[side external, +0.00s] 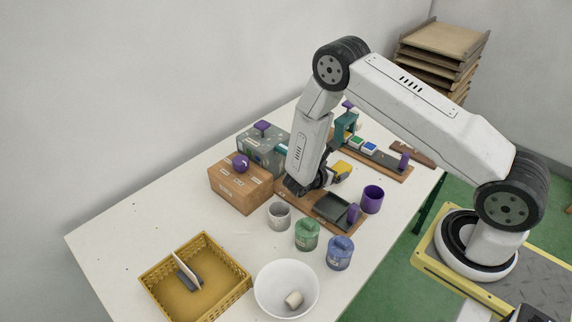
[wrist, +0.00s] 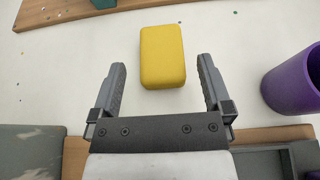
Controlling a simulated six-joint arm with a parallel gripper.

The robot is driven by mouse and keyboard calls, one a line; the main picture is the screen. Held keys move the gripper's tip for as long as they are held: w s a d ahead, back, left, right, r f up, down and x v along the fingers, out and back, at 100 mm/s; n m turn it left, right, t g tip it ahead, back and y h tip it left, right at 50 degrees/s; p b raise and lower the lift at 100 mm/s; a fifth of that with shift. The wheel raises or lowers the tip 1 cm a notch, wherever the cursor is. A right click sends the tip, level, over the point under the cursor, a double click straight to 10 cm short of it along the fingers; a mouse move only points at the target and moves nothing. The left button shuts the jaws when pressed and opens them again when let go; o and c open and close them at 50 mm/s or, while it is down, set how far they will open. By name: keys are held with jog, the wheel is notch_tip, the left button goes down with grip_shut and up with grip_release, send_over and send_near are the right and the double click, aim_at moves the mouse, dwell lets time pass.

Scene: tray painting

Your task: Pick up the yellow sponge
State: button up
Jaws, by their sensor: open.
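The yellow sponge (wrist: 162,57) is a rounded block lying on the white table, upright in the middle of the wrist view. It also shows in the side view (side external: 342,168), partly hidden behind my arm's end. My gripper (wrist: 161,72) is open and empty in the wrist view. Its two fingers point toward the sponge, one on the left and one on the right of its near end, with gaps on both sides.
A purple cup (side external: 372,199) stands to the right of the sponge. A wooden board with a dark tray (side external: 331,207) lies in front, and a cardboard box (side external: 240,185) stands left. A board with coloured blocks lies behind. A yellow basket (side external: 233,252) and white bowl (side external: 268,283) stand nearer.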

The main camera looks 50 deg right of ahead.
aim_at(343, 165)
jog(key=shift+d, duration=0.1)
jog(key=shift+x, duration=2.5)
jog(key=shift+r, duration=0.1)
jog(key=c, duration=1.1)
jog(key=shift+r, duration=0.15)
